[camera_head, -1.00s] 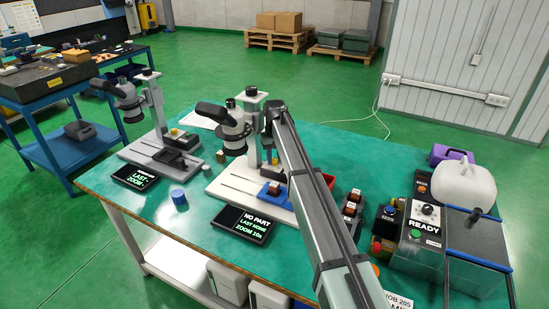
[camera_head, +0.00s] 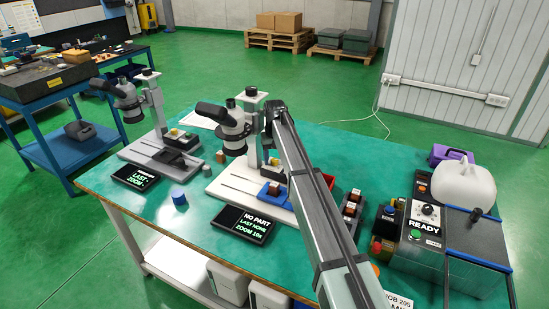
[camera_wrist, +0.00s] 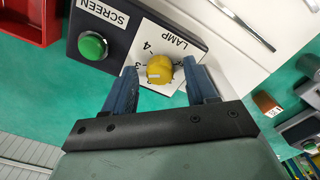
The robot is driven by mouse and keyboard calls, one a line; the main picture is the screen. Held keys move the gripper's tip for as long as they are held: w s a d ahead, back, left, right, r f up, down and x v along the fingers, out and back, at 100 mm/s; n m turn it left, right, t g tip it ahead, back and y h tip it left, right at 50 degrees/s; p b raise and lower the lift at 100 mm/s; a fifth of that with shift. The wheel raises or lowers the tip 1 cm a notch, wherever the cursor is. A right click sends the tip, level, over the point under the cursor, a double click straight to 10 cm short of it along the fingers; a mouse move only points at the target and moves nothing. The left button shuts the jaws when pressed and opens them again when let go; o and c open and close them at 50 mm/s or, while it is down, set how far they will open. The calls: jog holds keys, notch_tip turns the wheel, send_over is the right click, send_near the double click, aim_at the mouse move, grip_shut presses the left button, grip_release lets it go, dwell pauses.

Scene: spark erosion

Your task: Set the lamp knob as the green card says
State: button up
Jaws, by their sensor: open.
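The lamp knob (camera_wrist: 160,70) is a yellow round knob on a white dial plate marked LAMP in the wrist view. A pale mark shows on its lower left side. The digits 4 and 3 are readable on the dial; other marks are partly hidden by the knob and fingers. My gripper (camera_wrist: 159,73) is open, with one blue finger on each side of the knob. I cannot tell whether either finger touches it. I cannot make out a green card in either view. In the head view my arm hides much of the area around the gripper.
A green button (camera_wrist: 92,46) beside the SCREEN label is close to the dial. A red tray (camera_wrist: 30,20) is at upper left. In the head view a display (camera_head: 243,224) reads NO PART, LAST NONE, and a microscope (camera_head: 233,130) stands behind it.

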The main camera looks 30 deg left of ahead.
aim_at(275, 160)
jog(key=shift+r, duration=0.1)
jog(key=shift+r, duration=3.65)
